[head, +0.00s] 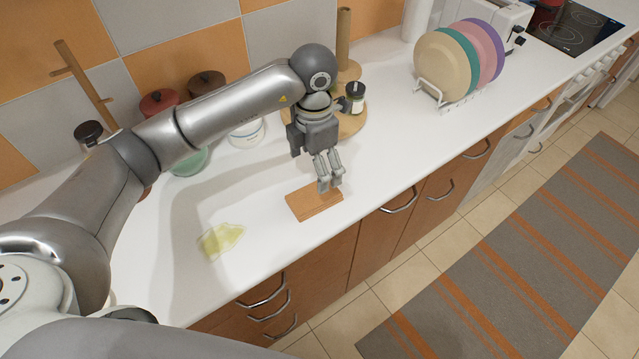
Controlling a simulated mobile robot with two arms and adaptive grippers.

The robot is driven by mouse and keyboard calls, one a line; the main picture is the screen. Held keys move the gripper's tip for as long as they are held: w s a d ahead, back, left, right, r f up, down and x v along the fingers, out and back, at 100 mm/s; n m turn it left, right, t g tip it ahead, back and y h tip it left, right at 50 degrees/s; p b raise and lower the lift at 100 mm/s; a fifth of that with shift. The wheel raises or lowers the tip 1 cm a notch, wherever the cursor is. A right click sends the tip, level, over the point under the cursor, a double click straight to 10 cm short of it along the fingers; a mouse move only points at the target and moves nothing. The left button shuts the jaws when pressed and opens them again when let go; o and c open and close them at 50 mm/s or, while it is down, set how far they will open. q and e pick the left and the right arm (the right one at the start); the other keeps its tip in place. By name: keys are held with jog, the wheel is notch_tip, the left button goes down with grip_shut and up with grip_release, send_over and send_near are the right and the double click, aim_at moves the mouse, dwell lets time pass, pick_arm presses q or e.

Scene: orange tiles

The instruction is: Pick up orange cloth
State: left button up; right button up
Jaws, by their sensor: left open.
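The orange cloth (306,205) is a flat, folded-looking orange-brown rectangle on the white counter, close to its front edge. My left gripper (330,184) points down at the far right part of the cloth, with its fingers open. Its fingertips overlap the cloth in the picture; I cannot tell whether they touch it. The fingers hide a small part of the cloth. My right gripper is not in view.
A yellowish spill (220,239) lies on the counter (262,205) left of the cloth. Jars and a round wooden board (352,123) stand behind my arm. A rack of colored plates (442,68) stands farther right. Counter between cloth and rack is clear.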

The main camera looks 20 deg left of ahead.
aim_at(314, 194)
pick_arm(q)
jog(key=f, duration=0.1)
jog(key=s+f+p, duration=0.1)
jog(key=f, duration=0.1)
jog(key=shift+s, duration=0.3)
jog(key=shift+f, duration=0.15)
jog(key=shift+w+f+p, duration=0.25)
jog(key=shift+f+p, duration=0.05)
jog(key=shift+f, duration=0.05)
jog(key=f, duration=0.1)
jog(key=f+p, duration=0.2)
jog(key=shift+w+f, duration=0.3)
jog(key=shift+f, duration=0.6)
jog(key=shift+c, duration=0.9)
jog(key=c, duration=0.9)
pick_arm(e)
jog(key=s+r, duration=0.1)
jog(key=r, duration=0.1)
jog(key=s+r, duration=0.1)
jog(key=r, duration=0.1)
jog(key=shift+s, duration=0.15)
